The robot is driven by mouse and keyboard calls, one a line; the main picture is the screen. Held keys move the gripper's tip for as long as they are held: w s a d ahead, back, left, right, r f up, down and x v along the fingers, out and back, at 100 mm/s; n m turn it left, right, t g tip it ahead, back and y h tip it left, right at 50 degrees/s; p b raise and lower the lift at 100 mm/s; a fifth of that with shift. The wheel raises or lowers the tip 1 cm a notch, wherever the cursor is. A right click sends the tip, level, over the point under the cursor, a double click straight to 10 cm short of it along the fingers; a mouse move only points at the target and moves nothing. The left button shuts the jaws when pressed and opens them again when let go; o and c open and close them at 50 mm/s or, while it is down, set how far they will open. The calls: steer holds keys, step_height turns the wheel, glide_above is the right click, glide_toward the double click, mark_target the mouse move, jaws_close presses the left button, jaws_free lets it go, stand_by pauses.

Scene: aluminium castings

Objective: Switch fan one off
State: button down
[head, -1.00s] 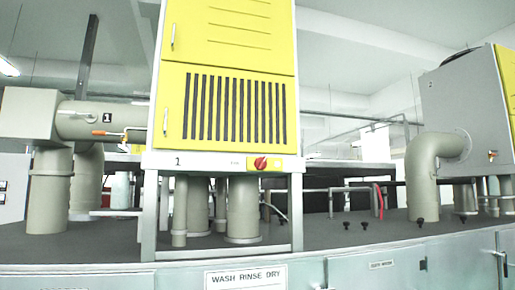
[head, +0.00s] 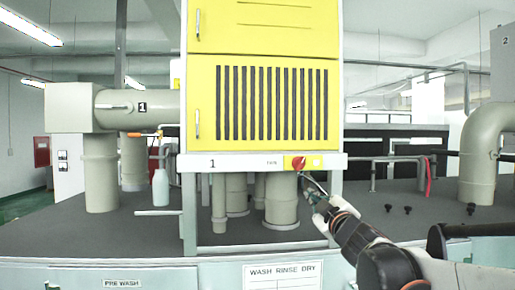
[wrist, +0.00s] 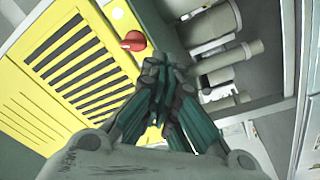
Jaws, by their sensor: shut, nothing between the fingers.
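The fan-one switch is a red rotary knob (head: 299,163) on a yellow plate, on the white strip below the yellow louvred cabinet (head: 262,115). The strip carries a "1" at its left and a small label left of the knob. My gripper (head: 306,181) is just below the knob, its fingers shut and empty. In the wrist view the red knob (wrist: 133,41) shows upper left of my shut gripper (wrist: 163,68). Whether the fingertips touch the knob I cannot tell. The knob's exact pointer position is too small to read.
Beige pipes (head: 280,200) stand under the cabinet, between its grey legs (head: 189,215). Black knobs (head: 407,210) dot the dark worktop (head: 140,232) at right. A large elbow pipe (head: 482,155) stands farther right.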

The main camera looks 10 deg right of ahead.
steer(key=w+a+r+n+y+p, duration=0.3)
steer(key=w+r+n+y+p, duration=0.1)
steer(key=r+n+p, duration=0.1)
steer(key=shift+w+r+n+y+p, duration=0.35)
steer(key=shift+r+p, duration=0.3)
steer(key=shift+r, duration=0.65)
steer(key=shift+a, duration=0.15)
steer(key=p, duration=0.2)
glide_toward(285, 161)
steer(key=w+a+r, duration=0.3)
steer(key=w+a, duration=0.1)
steer(key=a, duration=0.1)
steer(key=d, duration=0.1)
steer(key=d+f+p, duration=0.1)
steer(key=d, duration=0.1)
steer(key=shift+w+f, duration=0.1)
steer(key=shift+w, duration=0.1)
steer(key=shift+s+d+f, duration=0.1)
steer(key=shift+d, duration=0.2)
steer(key=shift+f, duration=0.25)
